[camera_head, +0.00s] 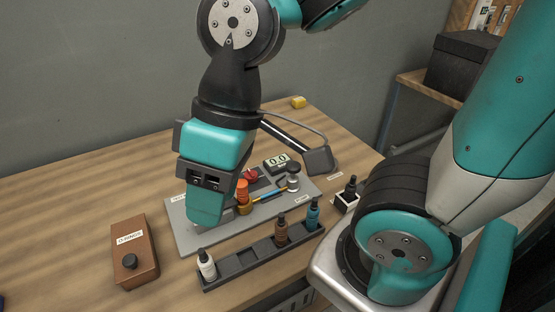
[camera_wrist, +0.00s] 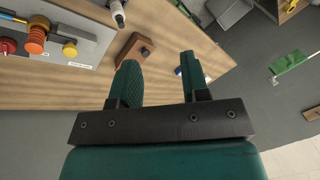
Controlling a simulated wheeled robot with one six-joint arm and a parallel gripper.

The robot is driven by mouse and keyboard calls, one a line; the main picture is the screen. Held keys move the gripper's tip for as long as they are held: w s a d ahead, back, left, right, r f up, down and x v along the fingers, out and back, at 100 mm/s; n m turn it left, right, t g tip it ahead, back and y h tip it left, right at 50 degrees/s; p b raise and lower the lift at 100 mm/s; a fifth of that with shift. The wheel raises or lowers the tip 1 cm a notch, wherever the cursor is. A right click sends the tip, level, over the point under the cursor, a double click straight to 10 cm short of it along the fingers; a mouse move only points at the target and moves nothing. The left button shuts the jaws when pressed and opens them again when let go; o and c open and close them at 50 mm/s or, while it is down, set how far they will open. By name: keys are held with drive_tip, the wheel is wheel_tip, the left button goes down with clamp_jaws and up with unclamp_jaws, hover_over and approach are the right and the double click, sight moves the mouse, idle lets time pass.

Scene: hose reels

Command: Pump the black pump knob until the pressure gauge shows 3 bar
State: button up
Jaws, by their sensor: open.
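A grey panel (camera_head: 180,232) lies on the wooden table with a red knob (camera_head: 250,174), an orange knob (camera_head: 242,190) and a yellow-brass part on it. A small display (camera_head: 277,162) at its back seems to read 0.0. A pale cylinder with a dark top (camera_head: 293,170) stands at the panel's right; I cannot tell surely whether it is the pump knob. My gripper (camera_head: 205,215) hangs over the panel's left part, hiding some of it. In the wrist view my gripper (camera_wrist: 160,65) is open with nothing between its fingers, and the orange knob (camera_wrist: 36,38) is off to the left.
A brown box with a black knob on top (camera_head: 130,262) stands front left. A dark rack (camera_head: 240,262) with white, brown and blue bottles stands before the panel. A black bottle (camera_head: 350,187) stands on the right, a yellow block (camera_head: 298,102) at the back.

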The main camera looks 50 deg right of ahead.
clamp_jaws()
idle(1.4)
